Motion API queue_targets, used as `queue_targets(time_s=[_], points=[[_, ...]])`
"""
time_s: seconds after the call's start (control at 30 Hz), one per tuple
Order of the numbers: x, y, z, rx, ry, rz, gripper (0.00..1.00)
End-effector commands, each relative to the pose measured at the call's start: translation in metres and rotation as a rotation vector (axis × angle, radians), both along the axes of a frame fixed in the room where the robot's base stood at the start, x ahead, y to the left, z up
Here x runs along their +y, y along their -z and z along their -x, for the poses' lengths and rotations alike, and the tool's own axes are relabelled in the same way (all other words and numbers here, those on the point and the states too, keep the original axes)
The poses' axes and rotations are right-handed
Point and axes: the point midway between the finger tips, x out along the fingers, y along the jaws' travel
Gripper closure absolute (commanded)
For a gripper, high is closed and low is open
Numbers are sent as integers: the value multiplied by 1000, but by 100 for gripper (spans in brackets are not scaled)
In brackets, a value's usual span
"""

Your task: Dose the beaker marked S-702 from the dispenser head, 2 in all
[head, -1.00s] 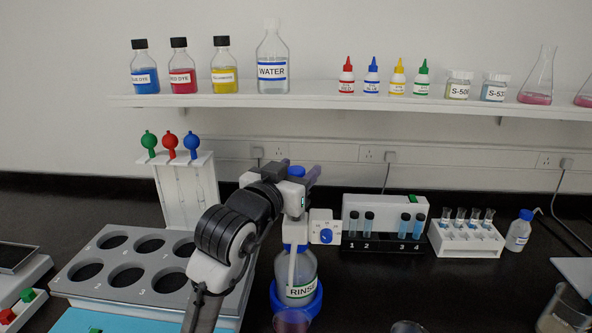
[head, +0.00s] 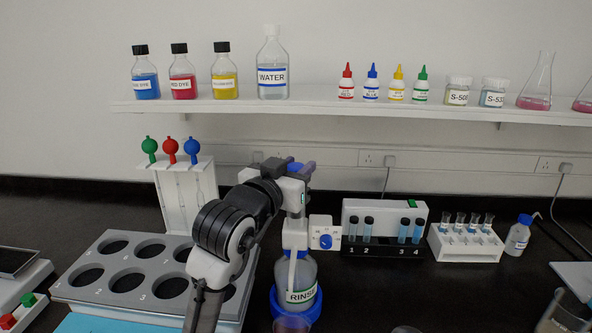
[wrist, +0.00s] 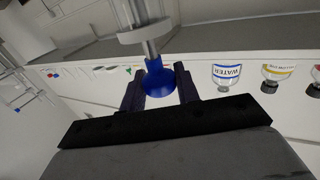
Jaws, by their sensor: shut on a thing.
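The dispenser head (head: 296,235) sits on a clear bottle labelled RINSE (head: 302,296), which stands in a blue ring holder. My gripper (head: 303,170) is above the dispenser head. It is shut on the blue knob (wrist: 158,80) at the top of the plunger, which shows between both fingers in the wrist view. A beaker (head: 291,324) with a purplish tint stands in front of the bottle, cut off by the lower picture edge. Its label is out of sight, so I cannot tell whether it is S-702.
A grey rack with round holes (head: 70,291) stands left, with a white stand (head: 186,205) behind it. Vial rack (head: 385,252), tube rack (head: 466,248) and wash bottle (head: 519,234) stand right. Another beaker (head: 566,312) is at lower right. The shelf (head: 350,106) spans the back.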

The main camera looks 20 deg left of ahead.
Motion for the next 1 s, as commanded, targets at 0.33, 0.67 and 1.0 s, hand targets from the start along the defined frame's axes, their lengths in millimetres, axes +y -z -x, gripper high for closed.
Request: queue_targets(time_s=[0.33, 0.67, 1.0], points=[[0, 0, 0, -1, 0, -1, 47], [3, 2, 21, -4, -3, -2, 47], [11, 2, 97, -4, -3, -4, 47]])
